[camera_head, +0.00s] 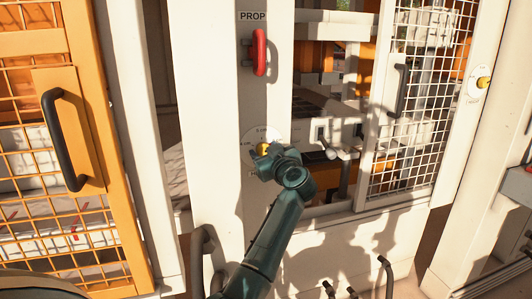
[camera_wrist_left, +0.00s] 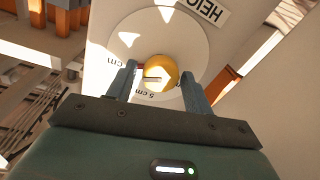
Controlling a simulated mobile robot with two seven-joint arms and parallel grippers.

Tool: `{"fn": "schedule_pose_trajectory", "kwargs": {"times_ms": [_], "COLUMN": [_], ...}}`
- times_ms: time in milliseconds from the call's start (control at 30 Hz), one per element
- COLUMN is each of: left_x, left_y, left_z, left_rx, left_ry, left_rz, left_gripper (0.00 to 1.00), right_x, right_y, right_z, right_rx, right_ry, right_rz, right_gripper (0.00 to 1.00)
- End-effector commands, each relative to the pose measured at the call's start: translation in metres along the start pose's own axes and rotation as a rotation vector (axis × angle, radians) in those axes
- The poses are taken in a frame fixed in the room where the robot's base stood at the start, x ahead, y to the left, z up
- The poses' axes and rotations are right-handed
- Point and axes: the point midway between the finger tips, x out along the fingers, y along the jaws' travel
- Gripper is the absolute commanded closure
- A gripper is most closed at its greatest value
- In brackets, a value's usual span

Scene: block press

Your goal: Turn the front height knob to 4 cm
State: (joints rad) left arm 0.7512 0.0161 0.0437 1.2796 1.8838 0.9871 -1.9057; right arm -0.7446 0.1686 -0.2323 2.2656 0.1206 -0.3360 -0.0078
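The front height knob is a round yellow knob (camera_head: 263,149) on a white dial plate on the pale post in the head view. In the left wrist view the knob (camera_wrist_left: 160,73) sits on its dial (camera_wrist_left: 150,28), with a pale bar across it pointing left. A "5 cm" mark shows below the knob and a partly hidden "cm" mark to its left. My left gripper (camera_wrist_left: 160,82) is open, with one finger on each side of the knob; a small gap shows at the left finger. In the head view the left gripper (camera_head: 262,155) partly covers the dial. My right gripper is not in view.
A red handle (camera_head: 259,52) under a "PROP" label is above the dial. An orange mesh door (camera_head: 70,130) with a black handle stands at left, a white mesh door (camera_head: 415,100) at right. Another yellow knob (camera_head: 484,83) is on the far right post.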

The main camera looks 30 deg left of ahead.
Motion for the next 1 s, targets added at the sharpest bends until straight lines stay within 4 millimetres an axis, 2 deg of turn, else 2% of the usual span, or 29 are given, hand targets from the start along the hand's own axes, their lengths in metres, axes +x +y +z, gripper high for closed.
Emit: {"fn": "schedule_pose_trajectory", "kwargs": {"times_ms": [67,433,767,933,1000], "left_x": [0.000,0.000,0.000,-0.001,-0.001], "left_y": [0.000,0.000,0.000,0.001,0.000], "left_z": [0.000,0.000,-0.002,-0.003,-0.004], "left_rx": [0.000,0.001,-0.048,-0.144,-0.198], "left_ry": [0.000,-0.001,-0.008,-0.019,-0.024], "left_rz": [0.000,-0.001,-0.002,-0.004,-0.006], "left_gripper": [0.55,0.85,0.85,0.85,0.85], "right_x": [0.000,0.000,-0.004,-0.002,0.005], "right_y": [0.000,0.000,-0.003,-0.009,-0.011], "right_z": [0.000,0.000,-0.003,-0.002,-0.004], "right_rx": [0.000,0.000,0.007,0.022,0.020], "right_ry": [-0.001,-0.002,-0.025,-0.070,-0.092], "right_rz": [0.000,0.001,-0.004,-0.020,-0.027], "right_gripper": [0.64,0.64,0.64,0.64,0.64]}}
